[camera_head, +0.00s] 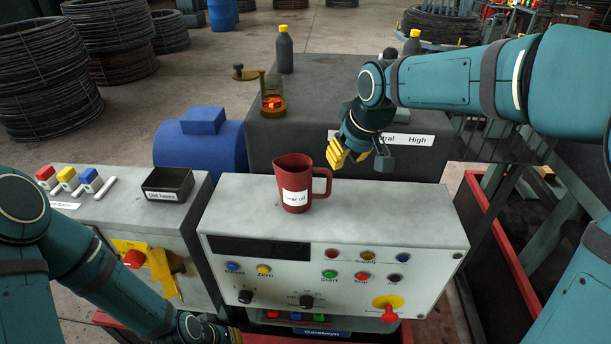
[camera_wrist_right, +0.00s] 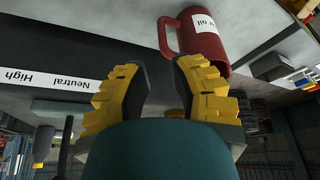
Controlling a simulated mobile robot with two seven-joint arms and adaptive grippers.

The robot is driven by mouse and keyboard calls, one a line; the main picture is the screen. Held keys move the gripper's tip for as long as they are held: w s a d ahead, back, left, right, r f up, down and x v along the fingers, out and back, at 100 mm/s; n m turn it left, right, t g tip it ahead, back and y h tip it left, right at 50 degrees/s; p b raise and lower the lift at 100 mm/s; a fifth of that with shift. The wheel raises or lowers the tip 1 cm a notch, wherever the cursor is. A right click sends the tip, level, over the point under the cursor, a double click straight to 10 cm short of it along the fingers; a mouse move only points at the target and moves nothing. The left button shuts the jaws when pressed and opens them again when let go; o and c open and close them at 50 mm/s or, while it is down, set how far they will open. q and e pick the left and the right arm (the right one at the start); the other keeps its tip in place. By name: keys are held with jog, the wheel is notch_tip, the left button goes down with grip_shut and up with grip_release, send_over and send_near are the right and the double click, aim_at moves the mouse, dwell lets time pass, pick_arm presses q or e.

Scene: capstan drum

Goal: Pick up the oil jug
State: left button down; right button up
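The oil jug (camera_head: 285,172) is dark red with a white label and stands upright on the light grey control cabinet, its handle to the right. My right gripper (camera_head: 347,156) is just behind and to the right of the handle, open, with nothing between its fingers. In the right wrist view the jug (camera_wrist_right: 207,38) lies beyond the open gripper (camera_wrist_right: 158,72). The handle shows just past the fingertips, and one finger overlaps the jug's edge in the picture. My left gripper (camera_head: 212,333) is cut off at the bottom edge of the head view.
The control cabinet (camera_head: 232,212) has knobs and a red stop button on its front. A dark box (camera_head: 272,135) with a Neutral/High label stands behind, carrying a black bottle (camera_head: 285,52) and an oil glass (camera_head: 272,100). A black tray (camera_head: 167,183) sits to the left.

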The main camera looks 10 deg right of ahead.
aim_at(329, 191)
jog(key=x, duration=1.3)
jog(key=shift+w+a+f+b, duration=0.1)
jog(key=shift+a+f+b, duration=0.15)
jog(key=shift+f+b, duration=0.1)
jog(key=shift+r, duration=0.1)
grip_shut()
